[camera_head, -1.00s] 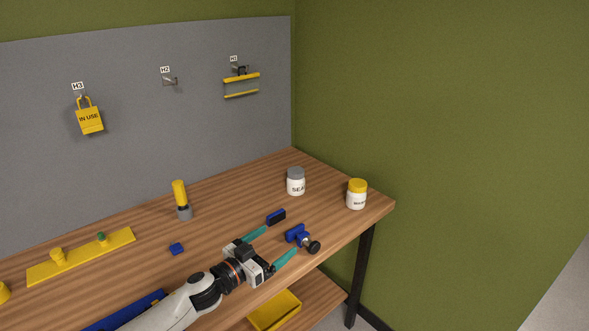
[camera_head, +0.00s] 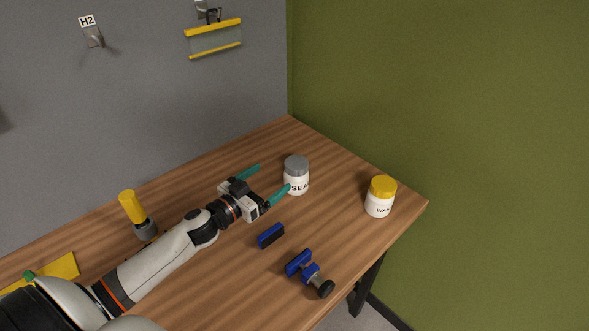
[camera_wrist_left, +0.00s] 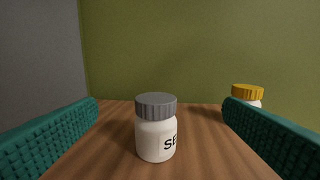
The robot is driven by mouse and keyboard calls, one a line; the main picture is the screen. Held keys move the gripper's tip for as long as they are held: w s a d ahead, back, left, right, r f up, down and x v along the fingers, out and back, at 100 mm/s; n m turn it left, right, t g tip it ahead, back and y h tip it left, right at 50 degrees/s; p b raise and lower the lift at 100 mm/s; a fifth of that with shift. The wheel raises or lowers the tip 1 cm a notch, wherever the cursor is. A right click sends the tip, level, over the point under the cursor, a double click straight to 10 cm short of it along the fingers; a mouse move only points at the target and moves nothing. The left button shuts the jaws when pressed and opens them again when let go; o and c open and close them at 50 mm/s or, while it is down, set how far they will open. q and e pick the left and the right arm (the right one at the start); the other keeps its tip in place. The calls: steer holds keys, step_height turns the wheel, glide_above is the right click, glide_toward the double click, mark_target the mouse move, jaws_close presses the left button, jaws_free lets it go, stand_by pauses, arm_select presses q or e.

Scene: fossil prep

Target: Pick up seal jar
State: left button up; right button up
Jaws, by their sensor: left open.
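The seal jar (camera_head: 297,170) is a white jar with a grey lid and dark lettering. It stands upright on the wooden table (camera_head: 338,233) near the back right corner. My left gripper (camera_head: 269,182) is open, with teal fingers spread, just left of the jar. In the left wrist view the seal jar (camera_wrist_left: 155,135) stands ahead, between the two fingers, and neither finger visibly touches it. The near finger overlaps the jar's lower left edge in the head view. My right gripper is not in view.
A white jar with a yellow lid (camera_head: 380,200) stands to the right, near the table's edge. A blue block (camera_head: 271,236) and a blue and black knobbed tool (camera_head: 311,273) lie in front. The wall rises behind.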

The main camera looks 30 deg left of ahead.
mark_target(288, 181)
arm_select(q)
step_height(288, 181, down, 2)
steer(key=shift+f+b, duration=0.1)
steer(key=shift+b, duration=0.85)
step_height(288, 181, down, 3)
steer(key=b, duration=0.2)
steer(key=shift+w+b, duration=0.15)
steer(key=shift+b, duration=0.25)
steer(key=shift+w+a+f+b, duration=0.1)
steer(key=shift+f+b, duration=0.6)
steer(key=shift+b, duration=0.05)
steer(key=p+x, duration=0.1)
steer(key=x, duration=0.6)
steer(key=shift+w+r, duration=0.15)
steer(key=x, duration=0.1)
steer(key=p+x, duration=0.1)
steer(key=x, duration=0.1)
steer(key=shift+w+a, duration=0.15)
steer(key=shift+w, duration=0.7)
steer(key=shift+c, duration=1.1)
steer(key=c, duration=0.9)
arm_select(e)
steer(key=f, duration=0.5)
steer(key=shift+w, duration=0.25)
